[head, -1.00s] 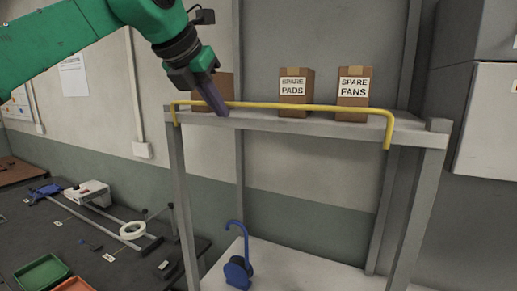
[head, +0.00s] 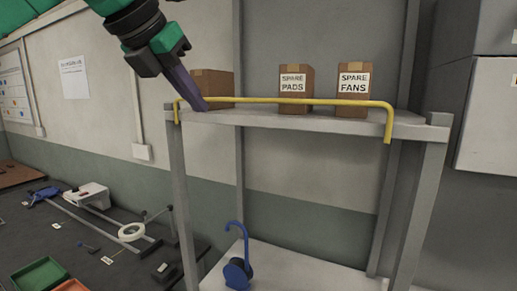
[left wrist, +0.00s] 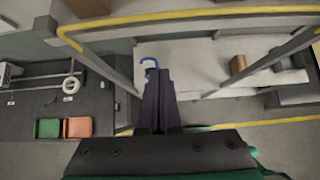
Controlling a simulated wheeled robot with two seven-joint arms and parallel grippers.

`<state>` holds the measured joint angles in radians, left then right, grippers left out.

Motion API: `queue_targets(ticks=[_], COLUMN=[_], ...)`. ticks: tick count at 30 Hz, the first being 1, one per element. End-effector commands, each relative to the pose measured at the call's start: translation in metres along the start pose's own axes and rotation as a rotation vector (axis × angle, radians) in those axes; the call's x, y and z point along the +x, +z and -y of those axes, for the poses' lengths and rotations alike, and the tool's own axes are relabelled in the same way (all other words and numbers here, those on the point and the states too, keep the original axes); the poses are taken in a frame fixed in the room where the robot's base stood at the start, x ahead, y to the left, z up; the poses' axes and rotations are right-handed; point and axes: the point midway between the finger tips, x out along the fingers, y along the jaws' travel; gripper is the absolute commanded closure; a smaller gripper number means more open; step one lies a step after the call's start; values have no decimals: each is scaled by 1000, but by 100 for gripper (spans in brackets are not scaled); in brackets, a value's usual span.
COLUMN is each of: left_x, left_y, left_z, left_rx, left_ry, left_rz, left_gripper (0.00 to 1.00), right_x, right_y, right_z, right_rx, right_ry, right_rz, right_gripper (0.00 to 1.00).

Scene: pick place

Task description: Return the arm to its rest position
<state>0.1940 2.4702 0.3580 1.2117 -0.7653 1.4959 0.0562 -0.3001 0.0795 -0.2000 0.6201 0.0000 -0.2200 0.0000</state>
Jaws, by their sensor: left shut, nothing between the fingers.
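My left gripper (head: 200,106) comes in from the upper left in the head view, with its dark fingers closed together and nothing between them. Its tip shows in front of the left end of the shelf's yellow rail (head: 290,101), close to an unlabelled brown box (head: 213,84). Whether the tip touches the rail cannot be told. In the left wrist view the shut fingers (left wrist: 158,78) point toward the shelf unit, below the yellow rail (left wrist: 190,14) in the picture. My right gripper is not in view.
Boxes marked SPARE PADS (head: 293,92) and SPARE FANS (head: 353,90) stand on the upper shelf (head: 260,118). A blue hooked object (head: 238,265) stands on the lower shelf. A dark bench (head: 60,245) at left holds a white roll (head: 131,232) and green tray (head: 40,277).

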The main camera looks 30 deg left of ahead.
Motion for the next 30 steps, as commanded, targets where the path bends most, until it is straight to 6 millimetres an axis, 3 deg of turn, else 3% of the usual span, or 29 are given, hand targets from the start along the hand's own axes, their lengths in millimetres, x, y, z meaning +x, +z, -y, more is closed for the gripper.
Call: queue_targets(ticks=[9, 23, 26, 30], left_x=[-25, -20, 14, 111], left_y=[-21, -20, -14, -2], left_z=[0, 0, -3, 2], left_rx=[0, -3, -30, -214], left_ry=[0, -12, -117, -450], left_rz=[1, 2, 30, 155], left_gripper=[100, 100, 100, 100], right_x=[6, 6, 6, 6], right_y=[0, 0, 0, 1], right_z=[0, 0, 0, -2], right_rx=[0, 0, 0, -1], right_ry=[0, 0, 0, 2], right_rz=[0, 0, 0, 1], right_gripper=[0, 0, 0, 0])
